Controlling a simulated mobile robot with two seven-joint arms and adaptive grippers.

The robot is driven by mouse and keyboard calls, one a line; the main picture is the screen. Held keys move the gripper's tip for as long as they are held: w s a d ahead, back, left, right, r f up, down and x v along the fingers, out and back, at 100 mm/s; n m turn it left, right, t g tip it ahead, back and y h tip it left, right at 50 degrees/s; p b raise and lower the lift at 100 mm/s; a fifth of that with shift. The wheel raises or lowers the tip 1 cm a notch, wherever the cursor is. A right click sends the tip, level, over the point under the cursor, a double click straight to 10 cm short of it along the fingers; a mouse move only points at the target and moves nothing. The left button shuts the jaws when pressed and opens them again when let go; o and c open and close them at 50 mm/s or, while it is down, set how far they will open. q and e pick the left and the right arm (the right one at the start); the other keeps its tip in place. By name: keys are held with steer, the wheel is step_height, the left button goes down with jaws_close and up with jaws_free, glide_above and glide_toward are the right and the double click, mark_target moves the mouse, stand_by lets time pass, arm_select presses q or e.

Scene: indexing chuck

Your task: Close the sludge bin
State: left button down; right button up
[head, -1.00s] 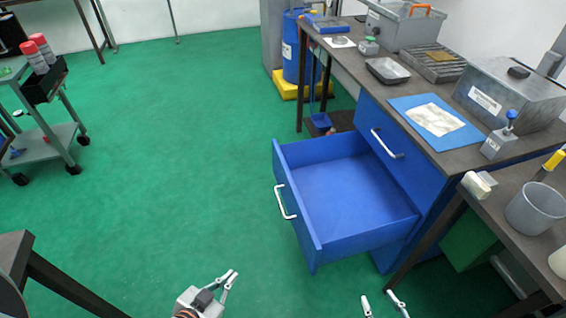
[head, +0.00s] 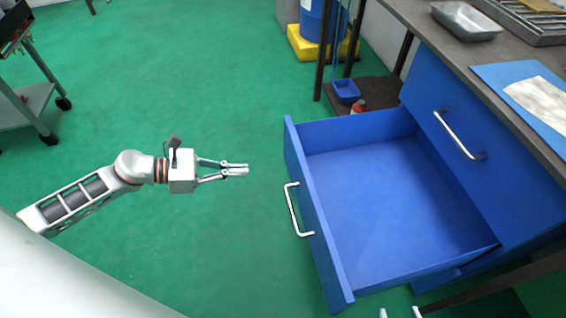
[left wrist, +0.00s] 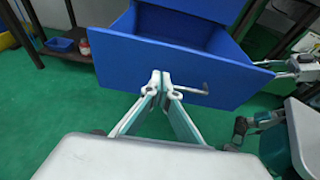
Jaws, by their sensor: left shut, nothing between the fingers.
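The sludge bin looks to be the wide blue drawer (head: 395,205), pulled well out of the blue cabinet and empty inside. Its front panel carries a silver bar handle (head: 296,210). My left gripper (head: 245,170) is shut and empty, left of the front panel and apart from it. In the left wrist view the shut fingertips (left wrist: 162,80) appear before the drawer front (left wrist: 120,60), overlapping the left end of its handle (left wrist: 190,88). My right gripper (head: 401,313) shows only two separated fingertips at the bottom edge, below the drawer.
A second blue drawer front with a handle (head: 460,135) is closed in the cabinet. The workbench (head: 440,40) above bears a grey tray (head: 467,20) and a blue mat (head: 520,90).

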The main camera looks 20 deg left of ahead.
arm_select(q)
glide_toward(300, 167)
steer(key=x, duration=0.5)
steer(key=shift+w+a+f, duration=0.15)
steer(key=shift+w+f, duration=0.05)
steer(key=shift+f, duration=0.15)
steer(key=shift+w+d, duration=0.3)
steer(key=shift+d, duration=0.2)
steer(key=shift+d+f, duration=0.15)
steer(key=shift+w, duration=0.1)
